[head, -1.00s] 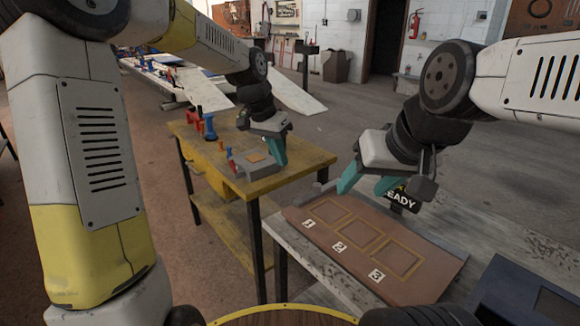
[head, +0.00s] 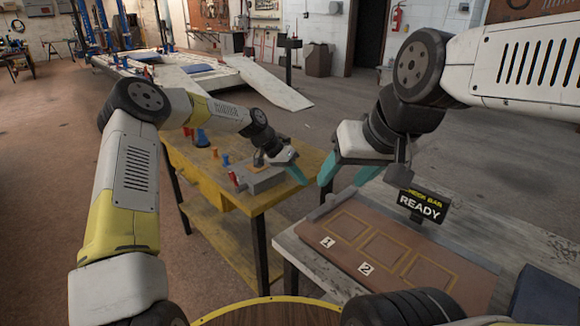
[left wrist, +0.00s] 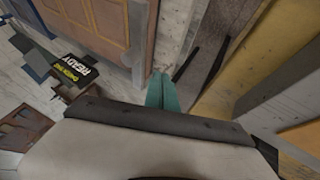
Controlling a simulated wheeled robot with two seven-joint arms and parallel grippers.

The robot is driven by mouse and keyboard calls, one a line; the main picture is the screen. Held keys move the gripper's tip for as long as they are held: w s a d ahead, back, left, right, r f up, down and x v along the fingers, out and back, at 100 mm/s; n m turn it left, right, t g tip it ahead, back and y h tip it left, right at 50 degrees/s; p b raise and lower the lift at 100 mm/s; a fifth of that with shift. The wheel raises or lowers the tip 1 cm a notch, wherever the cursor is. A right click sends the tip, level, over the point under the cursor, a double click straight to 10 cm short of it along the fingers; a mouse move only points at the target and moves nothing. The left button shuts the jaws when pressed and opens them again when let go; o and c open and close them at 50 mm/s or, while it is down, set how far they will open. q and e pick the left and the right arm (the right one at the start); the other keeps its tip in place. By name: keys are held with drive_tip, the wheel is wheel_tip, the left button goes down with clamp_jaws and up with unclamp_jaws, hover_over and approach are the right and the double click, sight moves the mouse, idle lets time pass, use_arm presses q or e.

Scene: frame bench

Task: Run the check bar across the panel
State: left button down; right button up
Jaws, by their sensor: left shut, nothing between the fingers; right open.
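The brown panel (head: 385,262) lies on the grey bench, with yellow-outlined squares and labels 1 and 2 showing. Its near right part is hidden by my dark arm part. A black sign (head: 420,206) reading "CHECK BAR READY" stands behind it. My right gripper (head: 341,184) is open above the panel's far left corner.
A yellow table (head: 232,190) at left carries a grey block (head: 262,180) and small red, blue and orange items. A dark blue box (head: 545,298) sits at the bench's right.

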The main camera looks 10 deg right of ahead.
sight(334, 200)
use_arm(q)
drive_tip(key=s+d+f, duration=0.3)
drive_tip(key=d, duration=0.2)
drive_tip(key=shift+d+f, duration=0.25)
drive_tip(key=shift+d, duration=0.1)
drive_tip(key=shift+s, duration=0.1)
